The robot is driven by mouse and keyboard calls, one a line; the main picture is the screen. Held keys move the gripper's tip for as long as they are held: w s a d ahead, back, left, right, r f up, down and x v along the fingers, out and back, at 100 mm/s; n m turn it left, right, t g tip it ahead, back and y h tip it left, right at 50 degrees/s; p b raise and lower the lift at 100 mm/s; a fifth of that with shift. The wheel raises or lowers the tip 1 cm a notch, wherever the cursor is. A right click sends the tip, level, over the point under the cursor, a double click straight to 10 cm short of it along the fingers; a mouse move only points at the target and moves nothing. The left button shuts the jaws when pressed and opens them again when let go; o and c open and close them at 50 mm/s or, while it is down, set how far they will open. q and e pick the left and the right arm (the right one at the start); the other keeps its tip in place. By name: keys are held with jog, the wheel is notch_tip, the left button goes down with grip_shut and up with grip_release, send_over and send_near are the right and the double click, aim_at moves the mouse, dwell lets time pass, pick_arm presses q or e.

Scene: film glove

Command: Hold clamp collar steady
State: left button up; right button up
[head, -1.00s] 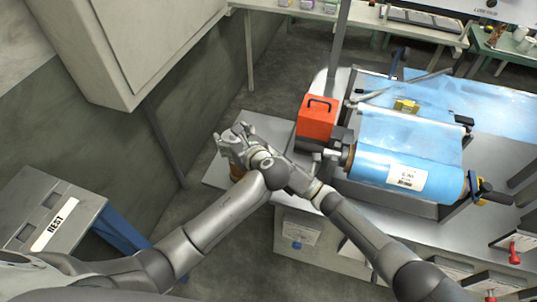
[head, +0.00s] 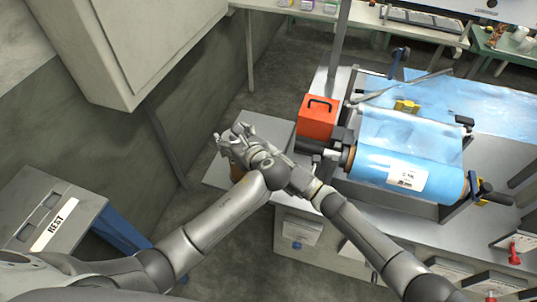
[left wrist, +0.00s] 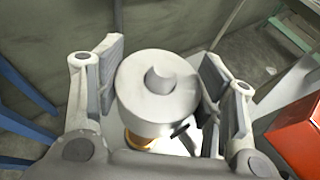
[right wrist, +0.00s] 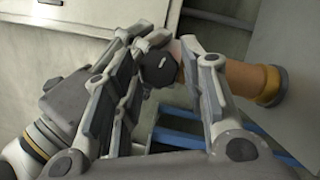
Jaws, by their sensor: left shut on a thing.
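The clamp collar (left wrist: 160,97) is a thick grey disc with a centre hole in the left wrist view. A small dark lever (left wrist: 180,129) sits at its side. My left gripper (left wrist: 158,85) is shut on the collar, one finger on each side. In the head view my left gripper (head: 236,142) is above the low grey surface left of the film machine. My right gripper (head: 268,164) is close beside it, partly hidden by the left arm. In the right wrist view a black knob (right wrist: 157,68) lies between my right fingers (right wrist: 160,60); contact is unclear.
A brown tube with a yellow band (right wrist: 268,86) stands close to the grippers. A red box (head: 317,121) and a dark shaft (head: 318,147) lie to the right, beside the blue film roll (head: 378,170). A grey bin marked REST (head: 80,205) is at lower left.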

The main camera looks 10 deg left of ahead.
jog(key=v, duration=1.2)
jog(key=shift+w+f, duration=0.1)
jog(key=shift+w, duration=0.05)
jog(key=w+a+n+y, duration=0.1)
jog(key=w+a+n, duration=0.1)
jog(key=a, duration=0.3)
jog(key=w+a+r+n+g+y, duration=0.1)
jog(key=w+a+n, duration=0.2)
jog(key=a+n, duration=0.1)
jog(key=shift+w+a+r+y, duration=0.2)
jog(key=shift+a+r+y, duration=0.1)
jog(key=shift+a, duration=0.55)
jog(key=c, duration=0.8)
